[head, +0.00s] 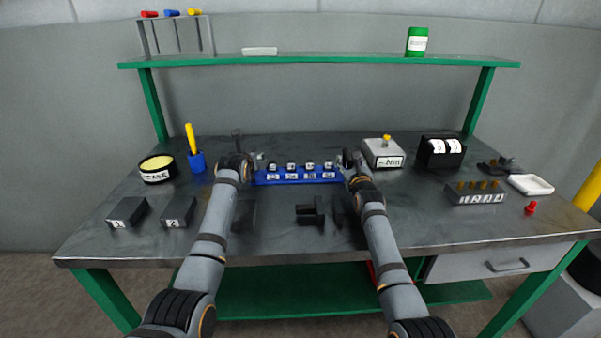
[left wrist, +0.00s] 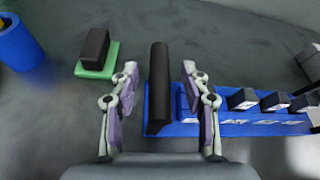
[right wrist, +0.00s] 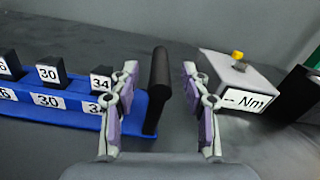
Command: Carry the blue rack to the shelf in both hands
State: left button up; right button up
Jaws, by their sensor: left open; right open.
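The blue rack (head: 298,179) lies on the bench at the back middle, with several black numbered blocks in a row on it. In the left wrist view the rack (left wrist: 235,127) has a black handle (left wrist: 158,85) at its end. My left gripper (left wrist: 160,72) is open, its fingers either side of that handle and apart from it. In the right wrist view the rack's other black handle (right wrist: 158,88) stands between the open fingers of my right gripper (right wrist: 160,72). The green shelf (head: 320,61) runs above the back of the bench.
Dark blocks (head: 309,212) lie in front.

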pick_arm(q)
jog(key=shift+w+f, duration=0.25)
jog(key=shift+w, duration=0.45)
pick_arm(e)
jog(key=shift+w, duration=0.75)
pick_arm(q)
grip_shut()
pick_arm(e)
grip_shut()
